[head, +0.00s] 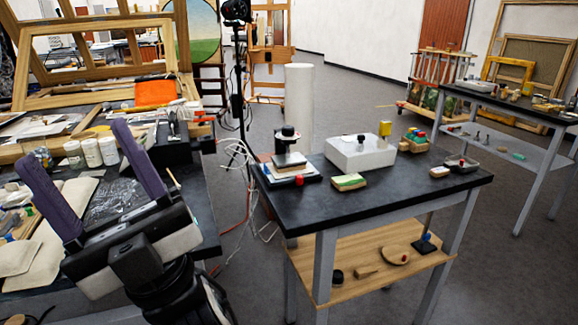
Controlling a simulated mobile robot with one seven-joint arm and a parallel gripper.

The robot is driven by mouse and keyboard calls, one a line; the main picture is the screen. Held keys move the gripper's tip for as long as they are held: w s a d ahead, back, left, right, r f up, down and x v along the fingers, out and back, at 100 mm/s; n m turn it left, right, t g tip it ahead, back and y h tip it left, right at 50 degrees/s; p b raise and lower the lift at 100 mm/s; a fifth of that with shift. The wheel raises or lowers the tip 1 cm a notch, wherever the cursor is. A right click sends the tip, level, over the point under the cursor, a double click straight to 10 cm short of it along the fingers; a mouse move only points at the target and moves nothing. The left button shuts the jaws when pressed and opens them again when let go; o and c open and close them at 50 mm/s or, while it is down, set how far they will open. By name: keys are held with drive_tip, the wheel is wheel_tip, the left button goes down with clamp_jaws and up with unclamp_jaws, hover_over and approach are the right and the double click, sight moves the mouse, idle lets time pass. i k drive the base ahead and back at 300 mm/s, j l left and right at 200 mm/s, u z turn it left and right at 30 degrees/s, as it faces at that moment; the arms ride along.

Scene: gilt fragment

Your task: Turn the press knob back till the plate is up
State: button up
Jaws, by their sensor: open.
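A small press stands at the left end of the black-topped table, with a dark round knob (287,134) on top. Below the knob is a flat grey plate (290,160). Under the plate is a pale and brown layer on a dark base (278,178); at this size I cannot tell whether the plate touches it. A small red spot (299,180) shows at the front of the press. My gripper (73,143) is at the left, in front of the other workbench, its two purple fingers wide apart and empty. It is well apart from the press.
The black table (400,205) also holds a green-topped block (349,181), a white box (360,153), a small crate (415,140) and a grey tray (461,164). A cluttered workbench (205,215) lies behind my gripper. A white column (299,95) and cables stand behind the press.

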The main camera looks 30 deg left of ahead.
sight(287, 130)
drive_tip(key=i+u, duration=0.35)
drive_tip(key=i+l+u, duration=0.1)
drive_tip(key=u, duration=0.25)
drive_tip(key=i+l+u, duration=0.2)
drive_tip(key=u, duration=0.15)
drive_tip(key=i, duration=0.1)
